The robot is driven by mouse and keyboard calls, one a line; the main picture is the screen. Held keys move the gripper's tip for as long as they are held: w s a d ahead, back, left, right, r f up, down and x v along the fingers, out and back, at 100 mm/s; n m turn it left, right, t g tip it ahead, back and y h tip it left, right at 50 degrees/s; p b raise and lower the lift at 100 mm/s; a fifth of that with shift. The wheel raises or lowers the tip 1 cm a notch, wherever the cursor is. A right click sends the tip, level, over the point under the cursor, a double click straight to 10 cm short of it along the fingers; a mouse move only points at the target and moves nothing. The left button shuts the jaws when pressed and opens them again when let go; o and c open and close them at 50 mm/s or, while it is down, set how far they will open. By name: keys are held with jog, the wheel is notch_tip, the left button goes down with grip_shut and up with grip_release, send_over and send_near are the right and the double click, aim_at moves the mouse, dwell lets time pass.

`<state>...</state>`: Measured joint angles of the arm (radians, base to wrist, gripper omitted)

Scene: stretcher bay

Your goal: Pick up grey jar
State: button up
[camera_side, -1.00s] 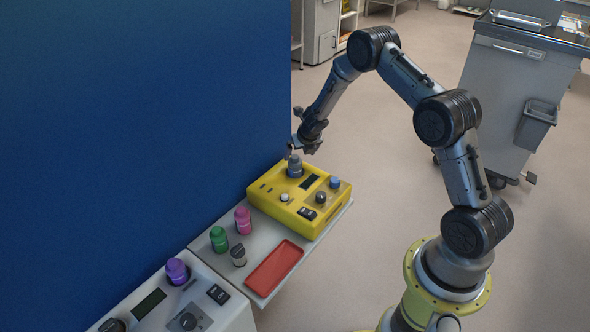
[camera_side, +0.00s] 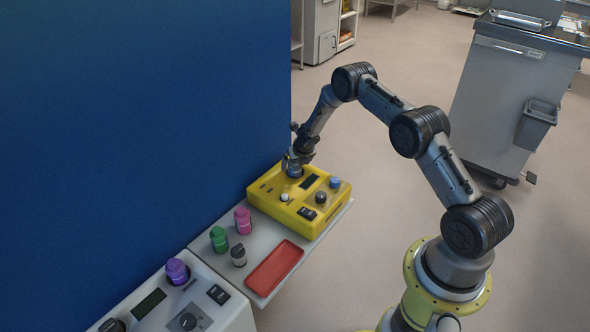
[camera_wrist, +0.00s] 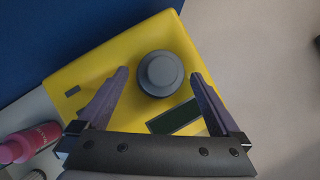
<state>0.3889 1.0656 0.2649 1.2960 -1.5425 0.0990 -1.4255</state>
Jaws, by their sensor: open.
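The grey jar (camera_wrist: 160,72) stands upright on the yellow case (camera_side: 322,216), near its back left part. In the wrist view its round lid shows between the two fingers of my gripper (camera_wrist: 159,77), with a gap on each side. The fingers are open and do not visibly touch it. In the side view my gripper (camera_side: 295,163) is right over the jar and hides most of it.
A pink jar (camera_side: 243,222), a green jar (camera_side: 219,240), a small grey-capped jar (camera_side: 238,256) and a red tray (camera_side: 273,269) are left of the case. A blue wall (camera_side: 150,130) rises close behind. Knobs and a display (camera_wrist: 174,117) sit on the case.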

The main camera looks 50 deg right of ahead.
jog(key=shift+x, duration=1.35)
jog(key=c, duration=1.5)
jog(key=shift+r, duration=0.1)
